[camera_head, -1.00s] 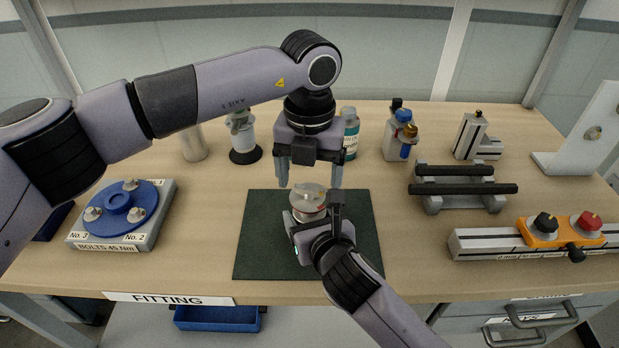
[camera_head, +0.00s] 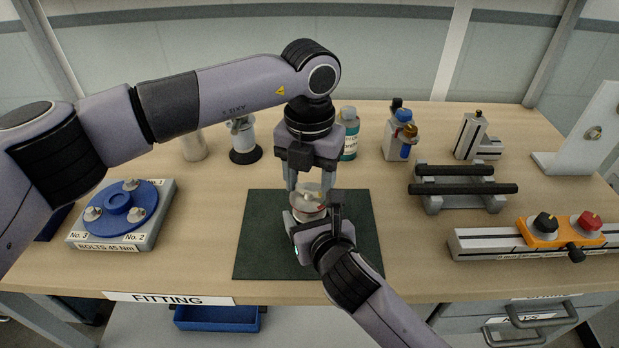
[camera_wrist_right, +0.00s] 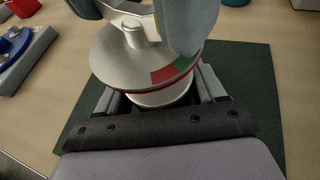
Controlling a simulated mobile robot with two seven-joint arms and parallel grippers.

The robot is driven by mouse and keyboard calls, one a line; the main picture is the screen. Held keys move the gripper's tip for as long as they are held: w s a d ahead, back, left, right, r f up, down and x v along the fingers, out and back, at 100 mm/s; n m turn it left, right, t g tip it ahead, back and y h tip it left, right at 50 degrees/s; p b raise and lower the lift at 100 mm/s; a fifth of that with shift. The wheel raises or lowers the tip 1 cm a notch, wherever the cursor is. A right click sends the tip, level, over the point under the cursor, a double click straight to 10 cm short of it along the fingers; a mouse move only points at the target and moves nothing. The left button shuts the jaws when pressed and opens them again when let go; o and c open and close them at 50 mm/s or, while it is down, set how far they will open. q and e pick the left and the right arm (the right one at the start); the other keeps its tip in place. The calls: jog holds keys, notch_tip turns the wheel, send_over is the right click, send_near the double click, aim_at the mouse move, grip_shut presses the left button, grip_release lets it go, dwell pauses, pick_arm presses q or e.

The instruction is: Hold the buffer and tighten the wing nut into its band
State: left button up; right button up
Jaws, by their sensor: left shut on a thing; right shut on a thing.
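The buffer (camera_head: 309,212) stands over the dark green mat, small and partly hidden by both grippers in the head view. In the right wrist view its pale round disc (camera_wrist_right: 118,65) carries a red patch (camera_wrist_right: 163,75) and a green band (camera_wrist_right: 183,64) on the rim. My right gripper (camera_wrist_right: 158,95) is shut on the buffer's body below the disc. My left gripper (camera_head: 310,190) points straight down from above, shut on the wing nut at the top. One left finger (camera_wrist_right: 190,25) covers part of the disc. The wing nut is mostly hidden, and its pointer position cannot be read.
The green mat (camera_head: 262,245) is clear around the grippers. A blue bolt plate (camera_head: 117,203) is at left. Bottles (camera_head: 350,135) and a pump-like unit (camera_head: 243,140) stand behind.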

aim_at(309, 186)
dwell(0.3)
pick_arm(q)
jog(key=o, duration=1.1)
jog(key=shift+c, duration=0.2)
notch_tip(309, 186, up, 12)
pick_arm(e)
jog(key=o, duration=1.8)
jog(key=shift+s, duration=0.1)
